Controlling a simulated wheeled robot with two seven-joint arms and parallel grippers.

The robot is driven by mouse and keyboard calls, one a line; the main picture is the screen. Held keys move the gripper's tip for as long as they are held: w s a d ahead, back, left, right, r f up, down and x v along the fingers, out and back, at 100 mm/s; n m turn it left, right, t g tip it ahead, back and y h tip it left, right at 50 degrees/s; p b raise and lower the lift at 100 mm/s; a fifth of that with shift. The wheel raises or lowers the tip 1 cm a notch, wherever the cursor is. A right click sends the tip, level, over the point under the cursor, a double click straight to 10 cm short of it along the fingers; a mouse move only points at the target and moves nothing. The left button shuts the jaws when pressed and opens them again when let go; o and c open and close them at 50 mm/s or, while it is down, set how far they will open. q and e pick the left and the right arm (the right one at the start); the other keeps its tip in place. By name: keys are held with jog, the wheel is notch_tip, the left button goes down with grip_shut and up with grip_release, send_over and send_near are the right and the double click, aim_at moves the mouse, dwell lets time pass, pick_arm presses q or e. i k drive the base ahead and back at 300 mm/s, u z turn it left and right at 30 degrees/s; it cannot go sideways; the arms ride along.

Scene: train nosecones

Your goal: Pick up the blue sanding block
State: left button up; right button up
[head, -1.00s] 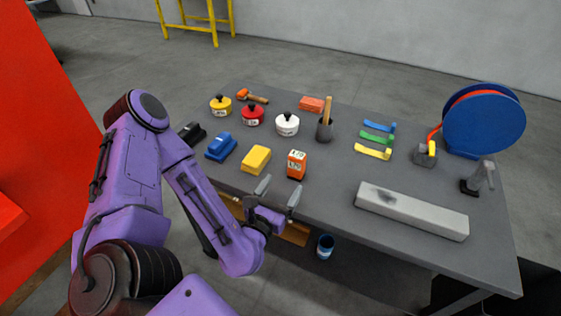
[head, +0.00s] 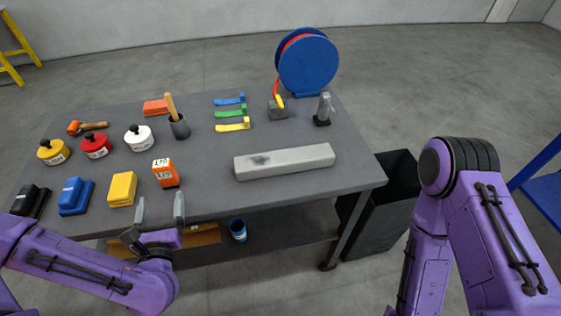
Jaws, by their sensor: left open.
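The blue sanding block (head: 75,196) sits on the grey table near its front left, between a black block and a yellow block. My left gripper (head: 160,210) is open and empty at the table's front edge, to the right of the blue block and apart from it. Its fingers point toward the table, in front of the orange box. My right arm shows at the right, off the table; its gripper is out of the picture.
A black block (head: 30,201), a yellow block (head: 122,189) and an orange box (head: 166,173) line the front of the table (head: 270,200). Lidded pots (head: 96,146) stand behind. A long grey bar (head: 284,161) lies at right. A dark bin (head: 388,205) stands beside the table.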

aim_at(75, 199)
jog(key=u, duration=1.75)
